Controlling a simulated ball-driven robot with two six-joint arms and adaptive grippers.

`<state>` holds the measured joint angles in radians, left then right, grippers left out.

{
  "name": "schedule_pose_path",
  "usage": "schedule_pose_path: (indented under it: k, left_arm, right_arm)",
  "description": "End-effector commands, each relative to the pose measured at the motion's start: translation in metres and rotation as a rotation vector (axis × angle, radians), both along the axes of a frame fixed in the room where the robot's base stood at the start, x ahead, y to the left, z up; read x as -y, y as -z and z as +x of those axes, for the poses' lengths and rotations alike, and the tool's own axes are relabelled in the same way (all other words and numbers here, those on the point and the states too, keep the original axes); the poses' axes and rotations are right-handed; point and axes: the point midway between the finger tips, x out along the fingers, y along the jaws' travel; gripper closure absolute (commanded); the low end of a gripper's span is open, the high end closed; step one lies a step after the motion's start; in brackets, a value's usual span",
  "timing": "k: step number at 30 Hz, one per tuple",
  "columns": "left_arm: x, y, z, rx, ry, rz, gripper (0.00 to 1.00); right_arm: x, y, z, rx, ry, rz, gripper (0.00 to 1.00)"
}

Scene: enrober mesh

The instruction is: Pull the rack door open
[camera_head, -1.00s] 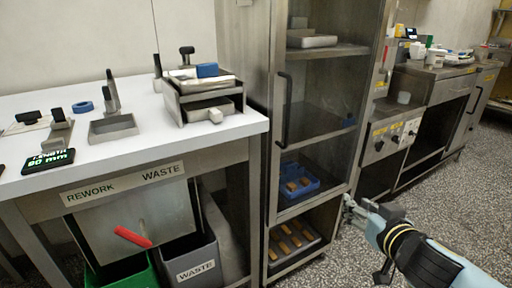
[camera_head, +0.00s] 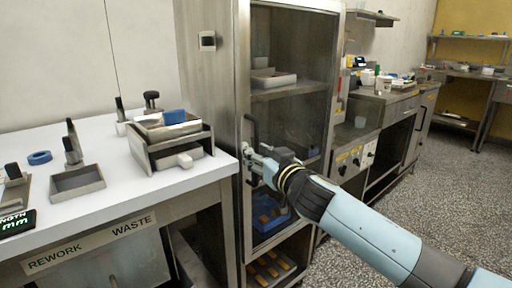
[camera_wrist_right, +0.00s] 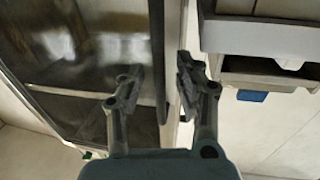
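The rack door (camera_head: 290,125) is a tall glass panel in a steel frame, and it looks shut in the head view. Its dark upright handle (camera_head: 251,128) is on the left side of the door. My right gripper (camera_head: 250,163) is at the lower part of the handle, partly hiding it. In the right wrist view, the two fingers of the gripper (camera_wrist_right: 158,86) are spread apart, with the dark handle bar (camera_wrist_right: 157,50) between them. I see a gap on both sides of the bar. My left gripper is not in view.
A white table (camera_head: 110,205) with trays and a blue-topped stand (camera_head: 170,135) is left of the rack. Blue tray (camera_head: 270,220) and bars on lower shelves show behind the glass. Counters (camera_head: 385,100) line the right; speckled floor (camera_head: 400,205) is open in front.

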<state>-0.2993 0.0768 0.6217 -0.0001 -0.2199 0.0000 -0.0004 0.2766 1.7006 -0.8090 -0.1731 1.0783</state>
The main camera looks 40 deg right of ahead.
Motion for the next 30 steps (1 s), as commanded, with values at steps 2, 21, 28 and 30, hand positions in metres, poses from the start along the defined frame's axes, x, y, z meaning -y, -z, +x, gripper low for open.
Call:
schedule_pose_path:
  k: [2, 21, 28, 30]
  left_arm:
    - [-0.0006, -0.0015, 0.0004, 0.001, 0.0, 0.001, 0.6]
    - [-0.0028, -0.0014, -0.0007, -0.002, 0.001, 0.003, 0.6]
    - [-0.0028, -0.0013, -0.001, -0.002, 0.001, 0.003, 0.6]
    - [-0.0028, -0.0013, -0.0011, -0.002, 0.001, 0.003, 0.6]
  right_arm:
    - [0.0004, -0.0006, 0.0054, 0.0, 0.001, 0.001, 0.66]
    - [0.0007, 0.0006, 0.0072, -0.001, 0.0, 0.0, 1.0]
    - [0.0007, 0.0006, 0.0072, -0.001, 0.0, 0.0, 1.0]
    - [0.0006, 0.0006, 0.0071, -0.001, 0.0, 0.0, 1.0]
